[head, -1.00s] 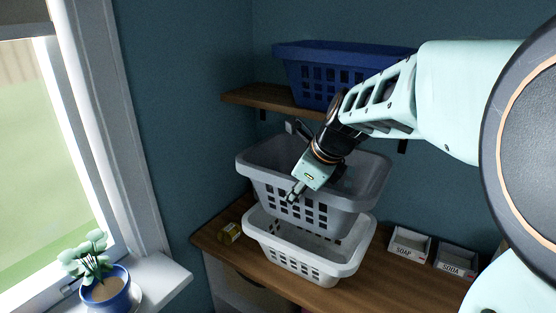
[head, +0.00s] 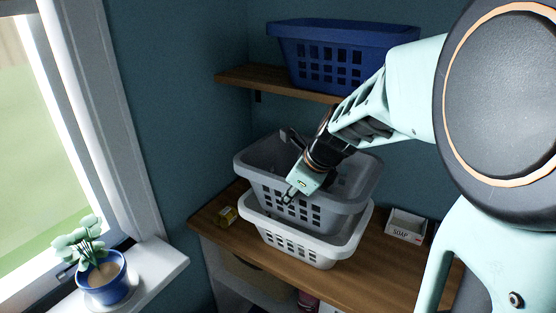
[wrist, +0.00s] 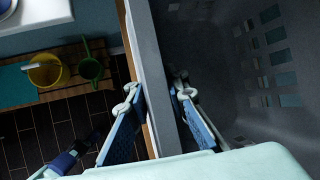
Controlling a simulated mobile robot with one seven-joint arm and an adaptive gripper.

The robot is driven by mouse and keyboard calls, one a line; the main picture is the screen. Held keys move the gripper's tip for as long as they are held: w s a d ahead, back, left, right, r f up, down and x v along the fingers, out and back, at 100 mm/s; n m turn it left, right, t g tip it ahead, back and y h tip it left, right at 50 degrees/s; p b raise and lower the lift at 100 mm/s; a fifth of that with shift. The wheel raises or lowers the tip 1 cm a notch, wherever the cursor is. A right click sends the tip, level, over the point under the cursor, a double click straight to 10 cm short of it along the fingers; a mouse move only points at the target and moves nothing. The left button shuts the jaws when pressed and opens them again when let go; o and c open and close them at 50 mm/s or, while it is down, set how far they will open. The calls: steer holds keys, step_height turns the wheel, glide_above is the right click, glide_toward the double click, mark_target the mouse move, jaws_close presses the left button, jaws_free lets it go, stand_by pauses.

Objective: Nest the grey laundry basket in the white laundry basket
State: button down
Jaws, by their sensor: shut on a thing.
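The grey laundry basket (head: 345,211) is held by my gripper (head: 287,198) at its near rim. In the wrist view my gripper (wrist: 155,95) has one finger on each side of the grey basket's wall (wrist: 160,60). The white laundry basket (head: 295,246) stands on the wooden counter. In the head view the grey basket sits low over the white one, its lower part hidden behind the white rim. I cannot tell whether its bottom rests inside.
A blue basket (head: 345,58) stands on the wall shelf (head: 262,83) above. A potted plant (head: 98,277) stands on the windowsill.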

mark_target(289, 214)
steer(key=shift+f+b, duration=3)
steer(key=shift+f, duration=0.3)
steer(key=c, duration=1.7)
jaws_free()
steer(key=o, duration=1.4)
steer(key=shift+s+a, duration=0.1)
steer(key=shift+s, duration=0.05)
steer(key=shift+s+a+p, duration=0.3)
steer(key=shift+s+p, duration=0.05)
steer(key=shift+p, duration=0.1)
